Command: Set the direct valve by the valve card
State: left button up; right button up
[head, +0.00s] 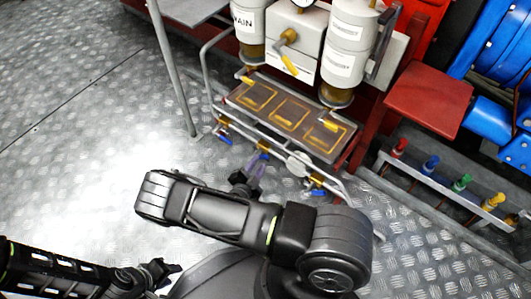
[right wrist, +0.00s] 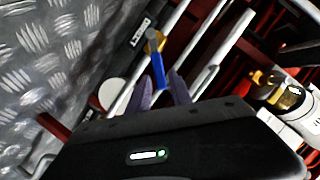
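Blue-handled valves sit along the rail at the front of the filter unit: one at the left (head: 223,136), one in the middle (head: 262,156) and one at the right (head: 318,191). My right gripper (head: 256,172) is at the middle valve. In the right wrist view, its purple fingers (right wrist: 162,88) stand apart, with the blue handle (right wrist: 158,72) between their tips and a gap visible at the right finger. Handle contact is unclear. My left gripper (head: 165,272) is low at the left, away from the valves; its fingers are too dark to read. I cannot identify the valve card.
A brown tray (head: 268,128) with yellow-outlined squares lies behind the rail. White canisters (head: 346,50) and a yellow lever (head: 289,52) stand above it. A rack at the right holds red, blue, green and yellow-topped items (head: 461,183). The floor at left is clear.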

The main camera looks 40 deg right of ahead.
aim_at(262, 158)
jog(key=b+x, duration=0.2)
jog(key=x, duration=0.5)
jog(key=shift+f, duration=0.1)
jog(key=shift+w+d, duration=0.2)
jog(key=shift+d, duration=0.15)
jog(key=shift+c, duration=0.3)
grip_shut()
dwell(0.7)
